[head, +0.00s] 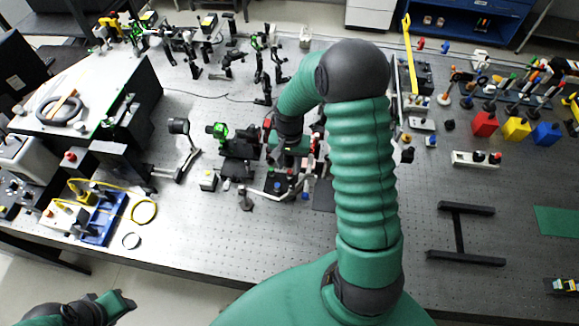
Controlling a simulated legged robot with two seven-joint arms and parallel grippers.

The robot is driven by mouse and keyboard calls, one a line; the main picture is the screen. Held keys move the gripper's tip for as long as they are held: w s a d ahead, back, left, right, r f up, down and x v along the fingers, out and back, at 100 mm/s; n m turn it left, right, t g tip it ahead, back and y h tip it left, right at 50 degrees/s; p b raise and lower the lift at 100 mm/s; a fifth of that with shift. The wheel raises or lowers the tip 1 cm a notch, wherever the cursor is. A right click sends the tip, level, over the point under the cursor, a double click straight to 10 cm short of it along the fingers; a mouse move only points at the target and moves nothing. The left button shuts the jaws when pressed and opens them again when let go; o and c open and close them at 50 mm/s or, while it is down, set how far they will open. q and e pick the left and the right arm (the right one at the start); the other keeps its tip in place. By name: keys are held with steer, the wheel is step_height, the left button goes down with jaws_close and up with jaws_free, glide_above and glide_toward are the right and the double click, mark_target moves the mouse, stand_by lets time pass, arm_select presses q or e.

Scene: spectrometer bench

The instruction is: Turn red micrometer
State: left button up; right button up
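My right arm reaches up over the bench and bends down to the optics near the middle. My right gripper (290,168) is low among these parts; its fingertips are small and mixed with dark mounts, so I cannot tell whether it is open or touching anything. Small red parts (309,163) show right beside it, but I cannot make out which is the red micrometer; my arm and gripper cover part of this spot. My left gripper (108,306) is at the bottom left corner, off the bench and away from the optics; its opening is unclear.
A green-marked mount (219,131) and a dark post mount (178,127) stand left of my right gripper. Red (485,124), yellow (517,129) and blue (547,133) blocks stand at the right.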

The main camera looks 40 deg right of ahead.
mark_target(290, 171)
steer(key=shift+f, duration=1.6)
steer(key=shift+c, duration=0.3)
steer(key=shift+r, duration=0.1)
jaws_close()
